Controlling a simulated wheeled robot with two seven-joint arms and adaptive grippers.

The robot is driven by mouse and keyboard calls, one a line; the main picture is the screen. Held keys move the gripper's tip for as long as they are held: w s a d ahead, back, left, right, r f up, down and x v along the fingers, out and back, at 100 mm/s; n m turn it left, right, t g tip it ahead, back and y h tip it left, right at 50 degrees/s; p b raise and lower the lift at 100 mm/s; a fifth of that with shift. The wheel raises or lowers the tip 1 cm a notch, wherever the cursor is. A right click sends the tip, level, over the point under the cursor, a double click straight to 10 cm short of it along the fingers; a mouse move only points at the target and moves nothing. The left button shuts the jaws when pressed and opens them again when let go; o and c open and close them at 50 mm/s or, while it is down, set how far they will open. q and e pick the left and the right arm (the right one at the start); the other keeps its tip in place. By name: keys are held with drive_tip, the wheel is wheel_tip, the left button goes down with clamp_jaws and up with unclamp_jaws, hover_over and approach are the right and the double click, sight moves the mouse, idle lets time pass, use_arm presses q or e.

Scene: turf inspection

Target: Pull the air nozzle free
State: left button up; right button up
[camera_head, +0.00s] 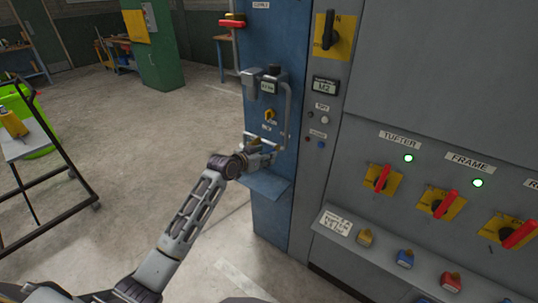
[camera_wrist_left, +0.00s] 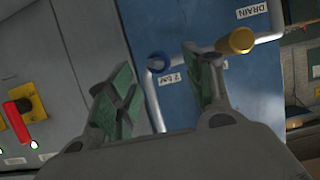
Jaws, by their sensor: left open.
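My left gripper (camera_head: 264,152) is at the lower part of a blue cabinet panel (camera_head: 262,215) in the head view. In the left wrist view the gripper (camera_wrist_left: 158,88) is open, with its two green-padded fingers apart. A round blue-collared fitting (camera_wrist_left: 157,63) on a grey pipe shows in the gap between the fingers, beyond the tips. A brass fitting (camera_wrist_left: 237,41) sits on the pipe just right of the right finger, near a DRAIN label. I cannot tell for sure which fitting is the air nozzle. In the head view the gripper hides much of this area. My right gripper is not in view.
A small blue shelf (camera_head: 263,185) juts out below the gripper. A grey pipe (camera_head: 288,105) runs down the panel. A grey control panel (camera_head: 438,133) with red-handled switches stands right. A trolley (camera_head: 50,150) stands left; the floor (camera_head: 150,115) between is clear.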

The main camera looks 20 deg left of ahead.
use_arm(q)
drive_tip(key=shift+x, duration=1.7)
drive_tip(key=c, duration=1.1)
